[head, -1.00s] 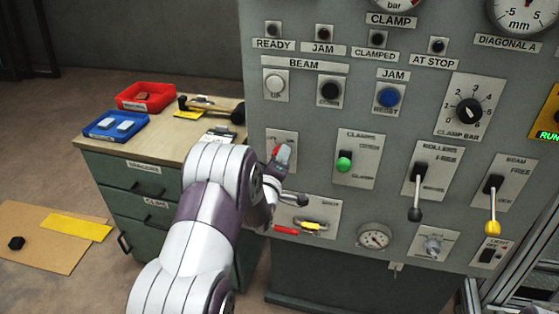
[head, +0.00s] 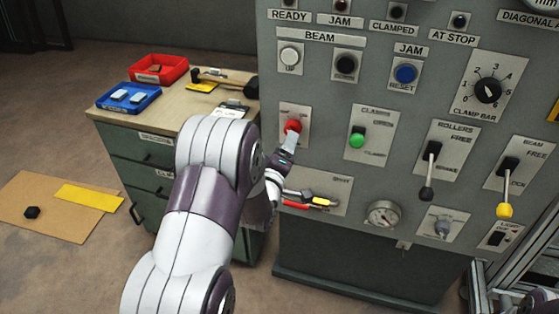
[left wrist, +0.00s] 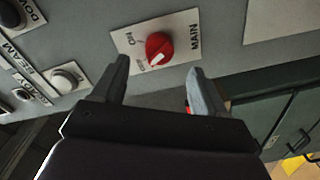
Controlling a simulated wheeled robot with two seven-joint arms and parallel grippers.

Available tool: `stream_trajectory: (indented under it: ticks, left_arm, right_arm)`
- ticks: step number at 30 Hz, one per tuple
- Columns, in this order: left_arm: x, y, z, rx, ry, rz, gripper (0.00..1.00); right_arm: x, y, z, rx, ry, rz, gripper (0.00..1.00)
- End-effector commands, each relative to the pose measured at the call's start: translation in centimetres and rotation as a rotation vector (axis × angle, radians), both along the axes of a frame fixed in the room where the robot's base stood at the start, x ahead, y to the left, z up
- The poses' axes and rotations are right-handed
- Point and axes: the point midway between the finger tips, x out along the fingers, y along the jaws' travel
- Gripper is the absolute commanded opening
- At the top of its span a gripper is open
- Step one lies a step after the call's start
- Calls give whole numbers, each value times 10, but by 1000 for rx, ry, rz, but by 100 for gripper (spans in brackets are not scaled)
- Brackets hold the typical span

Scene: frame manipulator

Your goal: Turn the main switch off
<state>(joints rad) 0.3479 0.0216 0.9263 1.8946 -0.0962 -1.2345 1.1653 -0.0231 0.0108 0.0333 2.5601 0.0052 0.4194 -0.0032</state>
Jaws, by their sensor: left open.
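The main switch (head: 292,127) is a red round knob on a pale plate (head: 303,112) at the panel's lower left. It also shows in the left wrist view (left wrist: 160,46), with a white mark on its lower part. The plate reads MAIN, with ON and a smaller, blurred word on the other side. My left gripper (left wrist: 158,70) is open and empty. Its two fingers are spread on either side below the knob, apart from it. In the head view this gripper (head: 289,144) is just below the knob. My right gripper is not in view.
A green-knobbed clamp switch (head: 357,138) is right of the main switch. Levers with black (head: 427,192) and yellow (head: 505,209) ends stick out farther right. A drawer cabinet (head: 150,170) with trays stands left.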

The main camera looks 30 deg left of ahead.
Motion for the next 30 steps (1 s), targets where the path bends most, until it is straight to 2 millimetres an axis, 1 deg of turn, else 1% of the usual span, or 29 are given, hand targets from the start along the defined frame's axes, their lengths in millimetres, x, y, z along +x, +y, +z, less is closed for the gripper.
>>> stream_trajectory:
  ticks: [1,3,6,9,12,26,28,29,30]
  left_arm:
    - [-12,-3,0,0,0,1,73]
    - [-28,-7,1,0,0,1,73]
    - [-43,-11,1,0,1,0,73]
    - [-51,-14,2,0,0,0,73]
    - [-54,-14,2,0,0,0,73]
    - [-53,-14,2,20,7,-1,73]
    - [-55,-14,-18,89,121,-6,73]
    - [-60,-14,-34,123,210,-12,73]
    - [-69,-15,-56,179,357,-32,73]
  right_arm:
    - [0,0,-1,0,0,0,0]
    - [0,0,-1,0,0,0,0]
    - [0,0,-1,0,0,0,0]
    - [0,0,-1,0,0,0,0]
    - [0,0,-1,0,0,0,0]
    - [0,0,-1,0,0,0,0]
    - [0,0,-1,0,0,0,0]
    - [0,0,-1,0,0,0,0]
    - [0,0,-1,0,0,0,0]
